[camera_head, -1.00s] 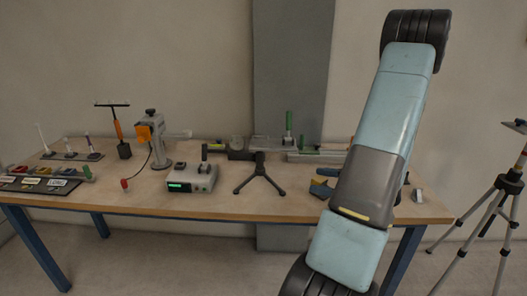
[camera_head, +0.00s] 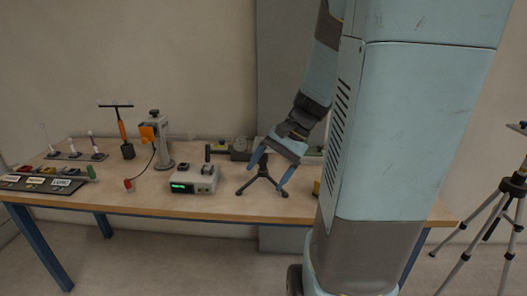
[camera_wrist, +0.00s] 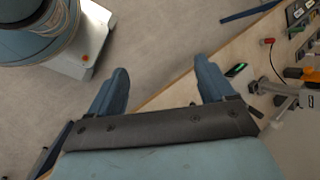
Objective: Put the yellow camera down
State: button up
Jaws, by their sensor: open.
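My gripper (camera_head: 266,177) is open above the workbench, in front of or over the small black tripod (camera_head: 259,183); the gap between them cannot be told. In the wrist view my gripper (camera_wrist: 160,66) has its two blue fingers spread, with nothing between them but floor and the bench edge. I cannot make out a yellow camera for certain. A small yellow patch (camera_head: 316,188) shows on the bench just left of my arm, mostly hidden behind it.
The wooden workbench (camera_head: 150,200) holds a grey box with a green display (camera_head: 194,181), an orange-and-grey stand (camera_head: 154,140) and a tray of labelled parts (camera_head: 45,183). A tall tripod (camera_head: 497,200) stands on the floor at right. My arm hides the bench's right part.

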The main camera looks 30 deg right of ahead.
jog(key=s+a+r+n+t+h, duration=0.4)
jog(key=s+a+r+n+h, duration=0.1)
jog(key=r+n, duration=0.4)
jog(key=shift+s+a+r+t+h, duration=0.3)
jog(key=shift+s+r+h, duration=0.5)
jog(key=shift+s, duration=0.45)
jog(key=shift+d+f, duration=0.1)
jog(key=shift+f, duration=0.05)
jog(key=shift+c, duration=0.2)
